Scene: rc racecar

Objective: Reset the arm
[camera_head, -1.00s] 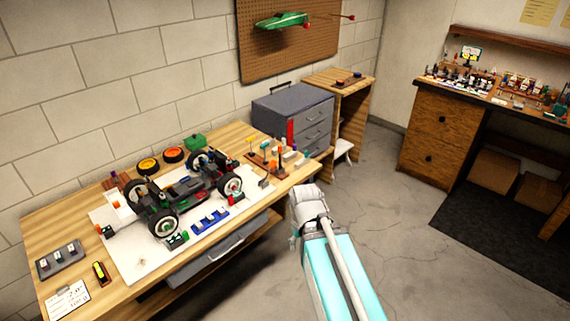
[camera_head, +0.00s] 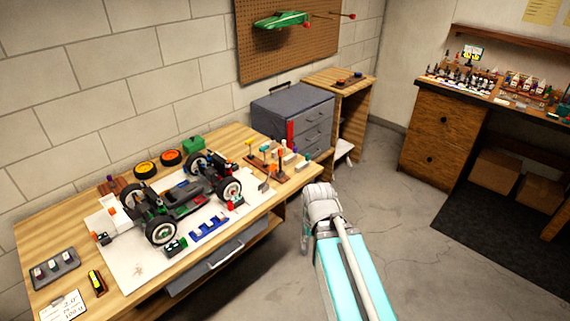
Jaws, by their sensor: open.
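My arm (camera_head: 350,270) reaches up from the bottom of the head view, with a turquoise link ending in a grey joint (camera_head: 322,200). The joint stands just right of the workbench's right end, over the floor in the picture. My gripper's fingers cannot be made out; they are hidden behind or below the arm.
The wooden workbench (camera_head: 40,235) holds an RC car chassis (camera_head: 190,195) on a white mat (camera_head: 130,262), with small parts around it. A grey drawer box (camera_head: 290,112) stands behind. A wooden desk (camera_head: 430,140) is at right. The floor between (camera_head: 400,225) is clear.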

